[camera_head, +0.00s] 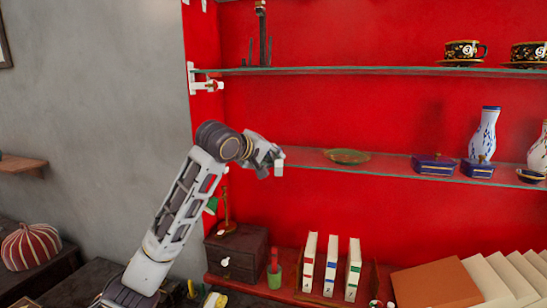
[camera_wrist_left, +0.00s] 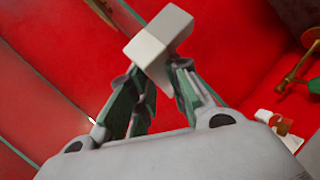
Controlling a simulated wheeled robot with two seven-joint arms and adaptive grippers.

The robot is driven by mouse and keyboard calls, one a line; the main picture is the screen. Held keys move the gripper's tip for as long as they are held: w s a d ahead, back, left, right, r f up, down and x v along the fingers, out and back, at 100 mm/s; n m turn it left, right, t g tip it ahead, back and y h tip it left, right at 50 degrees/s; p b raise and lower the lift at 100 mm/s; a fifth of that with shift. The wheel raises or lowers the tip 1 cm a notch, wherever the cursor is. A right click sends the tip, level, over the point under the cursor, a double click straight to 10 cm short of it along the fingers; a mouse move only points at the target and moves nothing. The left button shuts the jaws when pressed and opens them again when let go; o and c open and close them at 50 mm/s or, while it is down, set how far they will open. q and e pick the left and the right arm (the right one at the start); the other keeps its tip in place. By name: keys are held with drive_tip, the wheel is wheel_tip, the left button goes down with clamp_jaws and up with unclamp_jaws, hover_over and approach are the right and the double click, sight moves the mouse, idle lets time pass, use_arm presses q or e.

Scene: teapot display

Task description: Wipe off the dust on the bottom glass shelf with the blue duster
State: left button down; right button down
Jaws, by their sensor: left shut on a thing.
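The lower glass shelf (camera_head: 390,164) runs along the red wall in the head view. A green dish (camera_head: 346,156) stands near its left part, and I cannot make out dust clearly. My left gripper (camera_head: 272,161) is at the shelf's left end. It is shut on a pale block (camera_head: 279,167), which also shows between the fingertips (camera_wrist_left: 155,75) in the left wrist view (camera_wrist_left: 160,43). No blue shows on this block, so I cannot tell whether it is the blue duster. My right gripper is not in view.
Blue boxes (camera_head: 434,164) and vases (camera_head: 484,132) stand on the lower shelf's right part. An upper glass shelf (camera_head: 350,71) carries black cups (camera_head: 463,51). Below are white books (camera_head: 331,265), a dark chest (camera_head: 237,252) and a green cup (camera_head: 274,277). The shelf's middle is clear.

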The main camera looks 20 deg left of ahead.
use_arm(q)
drive_tip(key=shift+s+a+f, duration=0.15)
drive_tip(key=shift+a, duration=1.5)
drive_tip(key=shift+a+p, duration=0.45)
drive_tip(key=shift+a, duration=1.4)
drive_tip(key=shift+s+a, duration=0.15)
drive_tip(key=shift+a, duration=1.5)
drive_tip(key=shift+r, duration=0.2)
drive_tip(key=shift+r, duration=3.05)
